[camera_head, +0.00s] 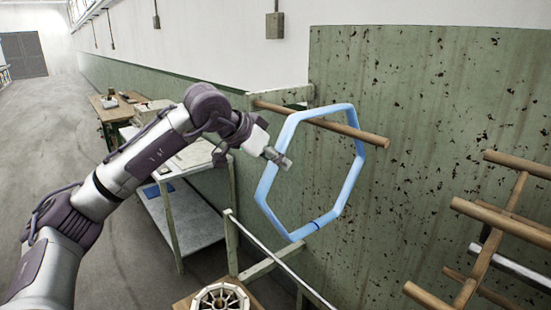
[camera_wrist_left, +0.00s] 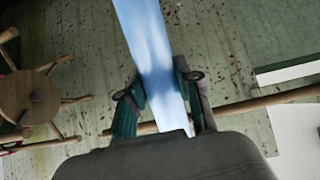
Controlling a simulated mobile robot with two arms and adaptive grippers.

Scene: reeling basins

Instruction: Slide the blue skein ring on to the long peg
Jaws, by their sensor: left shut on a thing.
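The blue skein ring (camera_head: 267,181) is a light blue six-sided hoop, hanging nearly upright in the head view. My left gripper (camera_head: 279,158) is shut on its left side, and the ring's bar (camera_wrist_left: 155,60) runs between the fingers (camera_wrist_left: 162,95) in the left wrist view. The long wooden peg (camera_head: 376,138) sticks out from a pale green post by the wall. It appears to pass through the upper part of the ring, with its tip showing beyond the ring's right side. The peg (camera_wrist_left: 245,107) also crosses behind the gripper in the wrist view. My right gripper is not in view.
A wooden rack with several pegs (camera_head: 500,217) stands at the right. A reel (camera_head: 221,299) sits low at the front. A pale table (camera_head: 190,213) and a wooden bench (camera_head: 113,113) stand at the left. The floor at far left is clear.

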